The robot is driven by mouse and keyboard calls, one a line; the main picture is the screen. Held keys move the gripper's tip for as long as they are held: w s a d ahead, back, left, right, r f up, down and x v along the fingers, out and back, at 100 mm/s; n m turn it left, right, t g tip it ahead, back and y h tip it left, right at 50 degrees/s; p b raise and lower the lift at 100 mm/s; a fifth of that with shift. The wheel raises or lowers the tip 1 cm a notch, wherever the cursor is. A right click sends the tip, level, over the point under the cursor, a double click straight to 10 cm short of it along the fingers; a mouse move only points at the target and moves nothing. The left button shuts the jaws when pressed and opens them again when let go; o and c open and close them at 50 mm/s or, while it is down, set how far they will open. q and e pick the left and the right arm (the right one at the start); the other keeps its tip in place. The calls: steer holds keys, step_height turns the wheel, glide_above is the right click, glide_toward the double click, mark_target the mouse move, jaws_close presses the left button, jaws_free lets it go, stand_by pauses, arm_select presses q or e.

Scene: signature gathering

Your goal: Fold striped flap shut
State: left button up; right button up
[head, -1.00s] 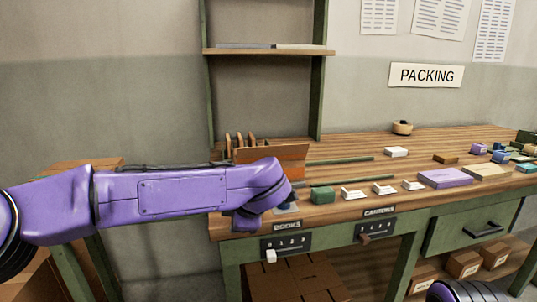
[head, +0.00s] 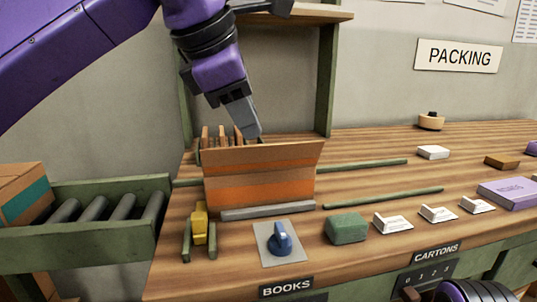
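An open carton (head: 222,190) stands on the wooden bench, its front brown with broad orange stripes. An upright striped panel, which looks like the flap (head: 290,153), rises along its front top edge and flares a little to the right. Several thin brown upright pieces (head: 222,135) show behind it at the left. My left gripper (head: 250,130) points down just above and behind the panel's top edge. Its fingers show edge-on, so their opening is unclear, and I cannot tell whether they touch the carton. The carton's inside is hidden.
A grey bar (head: 268,211) lies before the carton. A blue knob (head: 281,240), yellow piece (head: 200,224) and green block (head: 347,228) are nearby. A roller conveyor (head: 105,215) is at left. A shelf post (head: 326,80) stands behind. White blocks and a purple box (head: 510,192) lie right.

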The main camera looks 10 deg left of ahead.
mark_target(266, 154)
arm_select(q)
steer(key=b+x, duration=0.3)
steer(key=x, duration=0.6)
steer(key=shift+s+a+f, duration=0.1)
steer(key=shift+s+f, duration=0.05)
steer(key=shift+w+d+f, duration=0.2)
steer(key=shift+w+f, duration=0.1)
steer(key=shift+f, duration=0.1)
steer(key=shift+c, duration=0.3)
jaws_close()
steer(key=shift+a, duration=0.1)
